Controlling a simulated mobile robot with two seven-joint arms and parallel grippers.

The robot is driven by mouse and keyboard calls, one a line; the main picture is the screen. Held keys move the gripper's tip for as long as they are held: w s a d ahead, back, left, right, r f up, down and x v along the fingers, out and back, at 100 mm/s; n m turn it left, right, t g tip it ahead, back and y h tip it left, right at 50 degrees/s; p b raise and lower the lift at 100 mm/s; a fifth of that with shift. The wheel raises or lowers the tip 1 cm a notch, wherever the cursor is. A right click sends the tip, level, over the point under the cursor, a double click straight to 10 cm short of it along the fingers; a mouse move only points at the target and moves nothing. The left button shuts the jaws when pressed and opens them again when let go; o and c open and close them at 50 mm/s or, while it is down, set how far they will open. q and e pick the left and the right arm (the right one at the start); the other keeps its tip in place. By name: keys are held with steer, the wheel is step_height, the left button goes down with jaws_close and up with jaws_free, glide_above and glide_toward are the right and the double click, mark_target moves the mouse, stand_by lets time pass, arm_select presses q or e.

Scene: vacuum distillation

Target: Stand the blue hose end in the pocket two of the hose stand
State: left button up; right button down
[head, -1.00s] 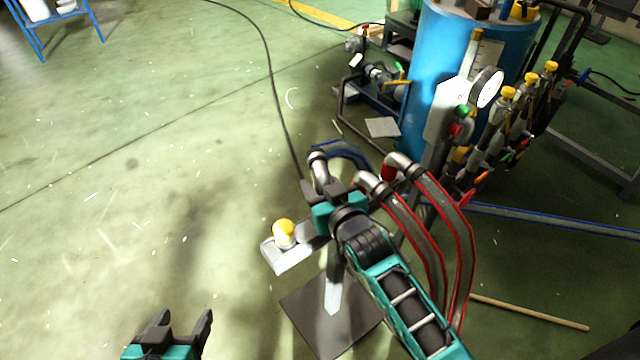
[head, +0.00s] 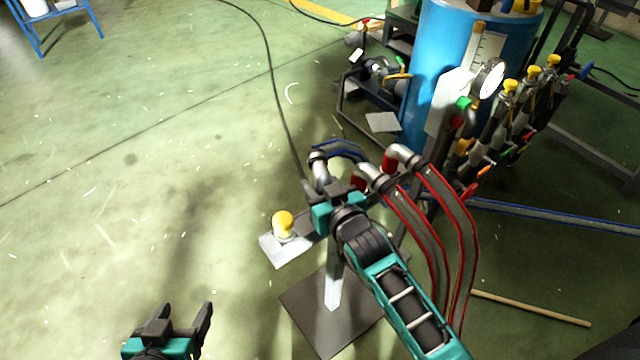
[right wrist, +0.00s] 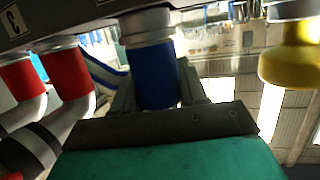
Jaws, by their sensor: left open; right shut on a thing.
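The blue hose end (head: 319,168) is a metal elbow with a blue hose. My right gripper (head: 322,192) is shut on it at the hose stand (head: 333,285). In the right wrist view, which looks upside down, its blue collar (right wrist: 152,75) sits between the fingers. Its pale end meets the stand's dark bar (right wrist: 80,18); how deep it sits is hidden. Two red hose ends (right wrist: 71,72) stand beside it along the bar. A yellow-topped piece (head: 283,223) is on the bar's other side. My left gripper (head: 188,318) is open and empty, away from the stand.
Red hoses (head: 460,235) hang to the right of my right arm. A blue tank (head: 455,45) with a gauge and valves stands behind. A wooden rod (head: 530,309) lies on the floor at right.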

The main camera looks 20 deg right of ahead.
steer(key=shift+f, duration=0.35)
steer(key=c, duration=1)
jaws_free()
steer(key=o, duration=0.5)
steer(key=shift+f, duration=0.1)
